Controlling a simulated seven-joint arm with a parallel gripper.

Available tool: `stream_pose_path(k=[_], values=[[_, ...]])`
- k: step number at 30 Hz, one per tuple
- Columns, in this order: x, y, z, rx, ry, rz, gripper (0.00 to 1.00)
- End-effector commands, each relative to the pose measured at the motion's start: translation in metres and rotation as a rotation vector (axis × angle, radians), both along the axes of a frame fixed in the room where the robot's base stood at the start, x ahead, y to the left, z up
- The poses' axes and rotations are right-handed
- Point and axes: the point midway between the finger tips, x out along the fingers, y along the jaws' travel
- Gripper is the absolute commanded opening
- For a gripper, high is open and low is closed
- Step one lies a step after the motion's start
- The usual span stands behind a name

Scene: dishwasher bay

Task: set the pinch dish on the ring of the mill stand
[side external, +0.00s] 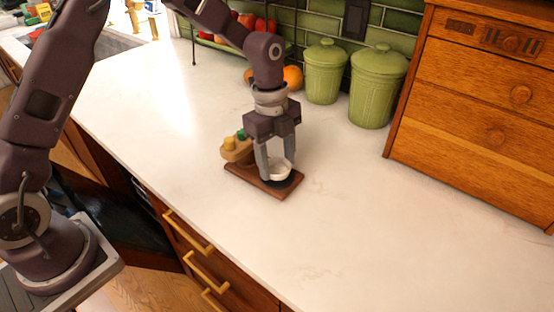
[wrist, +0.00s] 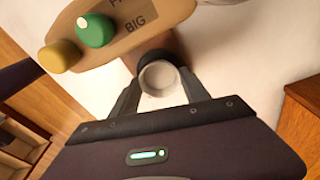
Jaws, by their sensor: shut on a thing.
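The pinch dish (side external: 280,170) is a small white round bowl. My gripper (side external: 276,169) points down and is shut on it, one finger on each side. In the wrist view the dish (wrist: 158,79) sits between my fingertips (wrist: 162,86). The mill stand has a dark brown wooden base (side external: 254,181) and a tan top with a green and a yellow knob (wrist: 130,28). A dark ring (wrist: 157,57) shows just beyond the dish's rim, partly hidden by it. The dish is over the right part of the base; I cannot tell whether it touches the ring.
Two green lidded canisters (side external: 325,71) (side external: 378,86) stand by the tiled wall. A wooden drawer cabinet (side external: 480,100) is at right. Orange and red fruit (side external: 293,78) lies behind my arm. The white counter (side external: 350,210) is clear in front and to the right.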

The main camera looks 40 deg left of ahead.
Motion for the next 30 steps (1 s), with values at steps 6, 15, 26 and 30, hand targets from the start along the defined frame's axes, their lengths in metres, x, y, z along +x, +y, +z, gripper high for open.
stream_pose_path(k=[6, 15, 26, 30], values=[[0.000, 0.000, 0.000, -0.001, 0.000, 0.002, 0.14], [0.000, 0.000, -0.001, 0.000, 0.001, 0.001, 0.14], [0.000, 0.000, -0.009, 0.001, 0.000, 0.001, 0.14], [0.000, 0.000, -0.011, 0.001, 0.000, 0.001, 0.14]])
